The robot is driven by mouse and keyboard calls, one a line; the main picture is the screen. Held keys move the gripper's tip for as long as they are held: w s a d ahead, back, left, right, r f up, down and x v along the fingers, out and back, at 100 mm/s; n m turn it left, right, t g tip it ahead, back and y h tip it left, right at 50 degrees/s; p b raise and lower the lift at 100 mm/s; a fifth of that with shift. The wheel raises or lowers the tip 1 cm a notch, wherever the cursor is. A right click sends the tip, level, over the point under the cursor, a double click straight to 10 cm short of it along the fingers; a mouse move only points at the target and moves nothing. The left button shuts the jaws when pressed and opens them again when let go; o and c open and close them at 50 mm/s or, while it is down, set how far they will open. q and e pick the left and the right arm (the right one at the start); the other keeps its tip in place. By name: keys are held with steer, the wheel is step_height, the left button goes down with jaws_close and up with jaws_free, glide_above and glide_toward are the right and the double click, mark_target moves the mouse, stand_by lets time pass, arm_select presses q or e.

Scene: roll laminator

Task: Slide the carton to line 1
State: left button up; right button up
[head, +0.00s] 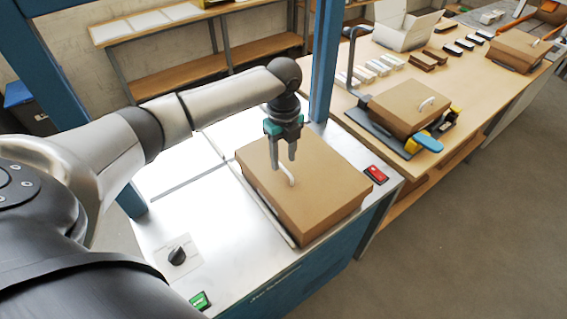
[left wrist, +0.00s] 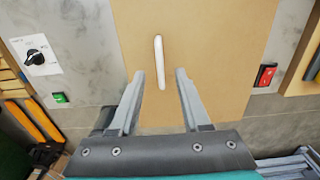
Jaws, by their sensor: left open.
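A brown carton (head: 312,195) with a white handle (head: 287,175) on top sits on the right part of the metal machine top (head: 215,225). The carton (left wrist: 215,45) and its handle (left wrist: 159,50) also show in the left wrist view. My left gripper (head: 283,165) is above the carton with its fingers pointing down. In the left wrist view my left gripper (left wrist: 160,78) is open, its fingers on either side of the handle's near end. I cannot tell whether they touch the carton. A dark line (head: 188,178) crosses the top left of the carton; no label marks it as line 1.
A dark knob (head: 178,255) and green switch (head: 199,300) are at the front left, a red switch (head: 376,174) at the right. Blue posts (head: 325,55) rise behind. Another carton (head: 410,105) stands on the wooden table (head: 385,85). The top left of the carton is clear.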

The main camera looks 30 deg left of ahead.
mark_target(283, 167)
arm_select(q)
steer(key=shift+f, duration=1.55)
steer(key=shift+c, duration=0.7)
jaws_close()
steer(key=shift+a, duration=0.1)
